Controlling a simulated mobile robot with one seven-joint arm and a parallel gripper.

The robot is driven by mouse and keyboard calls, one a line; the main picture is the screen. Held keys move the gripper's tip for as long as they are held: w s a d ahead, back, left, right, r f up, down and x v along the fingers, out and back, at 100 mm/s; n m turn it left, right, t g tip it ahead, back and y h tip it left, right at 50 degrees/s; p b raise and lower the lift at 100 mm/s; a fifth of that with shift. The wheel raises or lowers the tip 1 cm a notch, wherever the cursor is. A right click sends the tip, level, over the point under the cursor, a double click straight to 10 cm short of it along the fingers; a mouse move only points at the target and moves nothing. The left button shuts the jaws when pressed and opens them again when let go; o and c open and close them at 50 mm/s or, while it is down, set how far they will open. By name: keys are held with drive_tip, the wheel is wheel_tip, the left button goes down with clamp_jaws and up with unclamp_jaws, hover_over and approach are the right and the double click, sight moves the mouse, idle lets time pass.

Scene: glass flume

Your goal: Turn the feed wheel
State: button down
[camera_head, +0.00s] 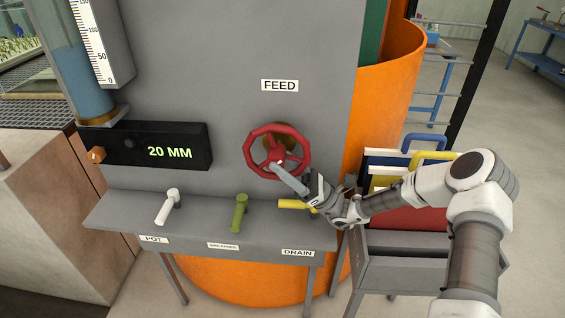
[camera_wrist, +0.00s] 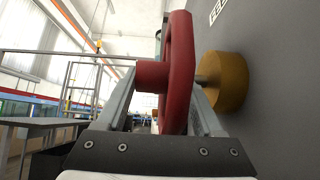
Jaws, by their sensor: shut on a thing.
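The red feed wheel (camera_head: 249,155) is mounted on the grey panel below the FEED label (camera_head: 280,85). It has an octagon-like rim and a brass-coloured hub behind it. My gripper (camera_head: 276,165) reaches it from the lower right. In the wrist view the wheel (camera_wrist: 179,70) stands edge-on between the fingers of my gripper (camera_wrist: 165,95), with a short red cylindrical part (camera_wrist: 151,74) sticking out to the left. The fingers are shut on the wheel. The brass hub (camera_wrist: 222,82) is just right of it, against the panel. The fingertips are partly hidden behind the red parts.
A black display (camera_head: 160,147) reads 20 MM. A ledge (camera_head: 110,212) below carries a white handle (camera_head: 168,206), a green handle (camera_head: 240,212) and a yellow handle (camera_head: 292,204), the last close to my gripper. An orange drum (camera_head: 398,75) and a cart (camera_head: 400,270) stand right.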

drive_tip(key=shift+r, duration=0.1)
unclamp_jaws()
drive_tip(key=d+f, duration=0.1)
drive_tip(key=d, duration=0.4)
drive_tip(key=d+f+b, duration=0.1)
drive_tip(key=d, duration=0.4)
drive_tip(key=d+f, duration=0.1)
drive_tip(key=d, duration=0.4)
drive_tip(key=shift+d+f+b, duration=0.25)
drive_tip(key=shift+f+b, duration=0.05)
drive_tip(key=shift+b, duration=0.05)
